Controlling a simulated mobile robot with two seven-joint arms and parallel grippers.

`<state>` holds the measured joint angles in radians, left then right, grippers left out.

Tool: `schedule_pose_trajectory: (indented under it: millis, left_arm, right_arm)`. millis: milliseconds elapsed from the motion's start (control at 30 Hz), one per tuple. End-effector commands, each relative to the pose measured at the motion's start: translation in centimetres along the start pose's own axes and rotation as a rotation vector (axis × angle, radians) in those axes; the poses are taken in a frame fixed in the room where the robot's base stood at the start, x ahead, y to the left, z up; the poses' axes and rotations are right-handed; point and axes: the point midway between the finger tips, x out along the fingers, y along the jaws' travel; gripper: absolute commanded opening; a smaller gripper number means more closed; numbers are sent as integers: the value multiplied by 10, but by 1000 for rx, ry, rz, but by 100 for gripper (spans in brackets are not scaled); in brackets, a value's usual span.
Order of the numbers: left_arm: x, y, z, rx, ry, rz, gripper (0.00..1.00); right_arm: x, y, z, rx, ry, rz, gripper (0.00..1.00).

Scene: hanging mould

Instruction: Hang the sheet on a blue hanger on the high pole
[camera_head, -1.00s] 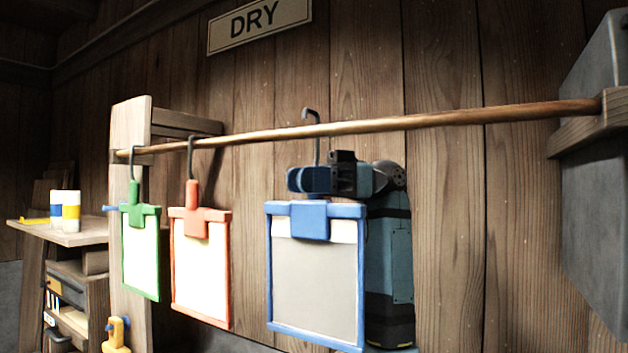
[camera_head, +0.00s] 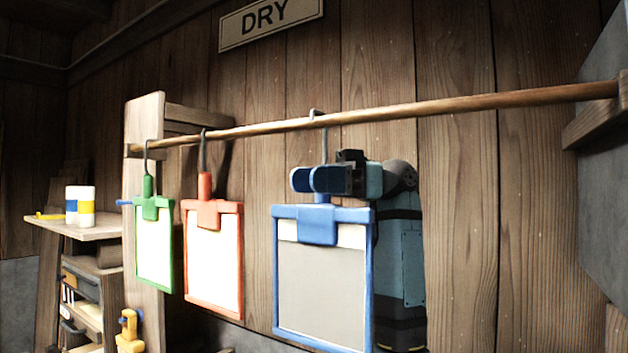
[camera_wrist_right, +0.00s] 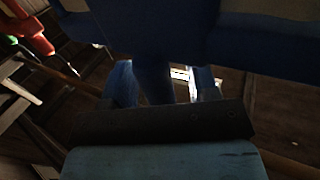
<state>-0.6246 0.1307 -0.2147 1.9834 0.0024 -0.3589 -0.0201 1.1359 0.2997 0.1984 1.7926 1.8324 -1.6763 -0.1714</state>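The blue hanger (camera_head: 317,227) hangs upright with a grey sheet (camera_head: 320,283) in its frame, white along the top. Its dark hook (camera_head: 317,111) arches over the wooden pole (camera_head: 440,108) and appears to rest on it. My right gripper (camera_head: 319,180) is at the hanger's neck, below the pole. In the right wrist view, the blue stem (camera_wrist_right: 154,80) stands between the fingers, with a bright gap beside the right finger, so the gripper looks open around it. My left gripper is not in view.
A green hanger (camera_head: 154,208) and a red hanger (camera_head: 207,215), both with white sheets, hang farther left on the pole. A wooden post (camera_head: 145,115) stands at the pole's left end. A shelf (camera_head: 85,229) holds jars. The pole's right stretch is clear.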

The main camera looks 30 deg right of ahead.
Motion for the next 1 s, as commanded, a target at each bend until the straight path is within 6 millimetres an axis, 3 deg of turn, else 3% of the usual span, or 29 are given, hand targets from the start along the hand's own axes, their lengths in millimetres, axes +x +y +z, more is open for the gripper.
schedule_pose_trajectory:
  millis: [333,800,1000]
  left_arm:
    - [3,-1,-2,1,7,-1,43]
    - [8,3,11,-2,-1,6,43]
    - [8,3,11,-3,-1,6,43]
  right_arm:
    - [-10,0,1,0,-1,3,54]
    - [-100,0,0,1,1,3,54]
    - [-118,0,0,0,0,1,54]
